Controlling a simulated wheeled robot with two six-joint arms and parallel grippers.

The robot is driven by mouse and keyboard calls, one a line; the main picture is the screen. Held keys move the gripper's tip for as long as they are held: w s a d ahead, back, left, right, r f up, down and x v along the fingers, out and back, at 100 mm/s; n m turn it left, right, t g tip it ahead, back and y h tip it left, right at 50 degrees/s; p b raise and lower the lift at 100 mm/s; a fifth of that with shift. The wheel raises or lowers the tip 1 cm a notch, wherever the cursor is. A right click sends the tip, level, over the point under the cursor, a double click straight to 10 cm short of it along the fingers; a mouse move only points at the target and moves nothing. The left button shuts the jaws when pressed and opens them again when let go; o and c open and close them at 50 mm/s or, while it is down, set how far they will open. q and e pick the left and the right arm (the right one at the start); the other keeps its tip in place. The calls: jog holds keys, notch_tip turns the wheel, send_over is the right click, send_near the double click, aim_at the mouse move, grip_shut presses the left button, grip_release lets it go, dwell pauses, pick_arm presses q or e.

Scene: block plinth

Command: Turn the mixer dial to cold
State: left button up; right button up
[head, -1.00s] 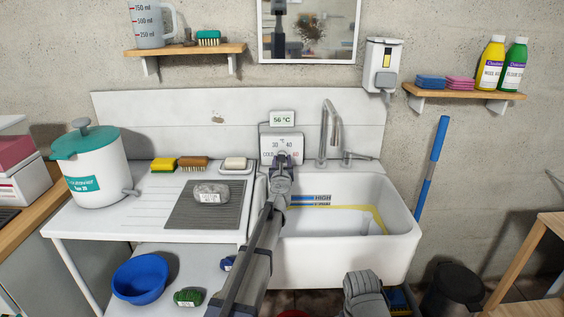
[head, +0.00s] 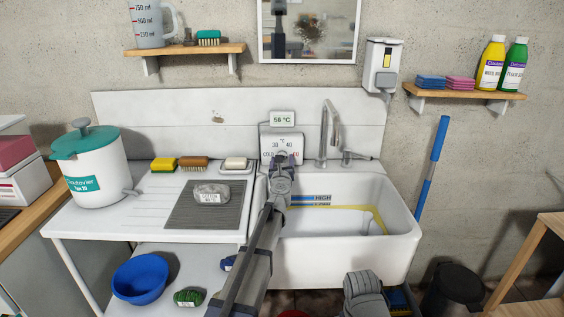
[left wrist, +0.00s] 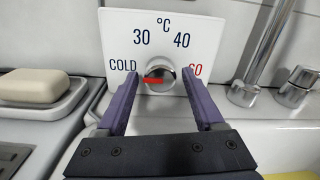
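The mixer dial (left wrist: 160,75) is a round metal knob on a white panel (left wrist: 216,43) marked COLD, 30, 40 and 60. A red bar on the knob lies nearly level, with one end toward the COLD mark at left. My left gripper (left wrist: 160,76) is open, with one purple finger on each side of the knob and narrow gaps visible. In the head view my left gripper (head: 281,162) hides the knob below the scale panel (head: 281,143). A small display (head: 282,119) above the panel seems to read 50 °C. My right gripper's fingers are out of sight.
The tap (head: 329,135) stands right of the panel over the white sink (head: 345,250). A soap bar on a dish (head: 235,165) lies close on the left. Sponge, brush and a grey mat (head: 180,212) are on the drainboard.

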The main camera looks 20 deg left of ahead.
pick_arm(q)
jog(key=shift+o, duration=0.4)
jog(key=v, duration=0.7)
jog(key=shift+s, duration=0.35)
jog(key=shift+d, duration=0.1)
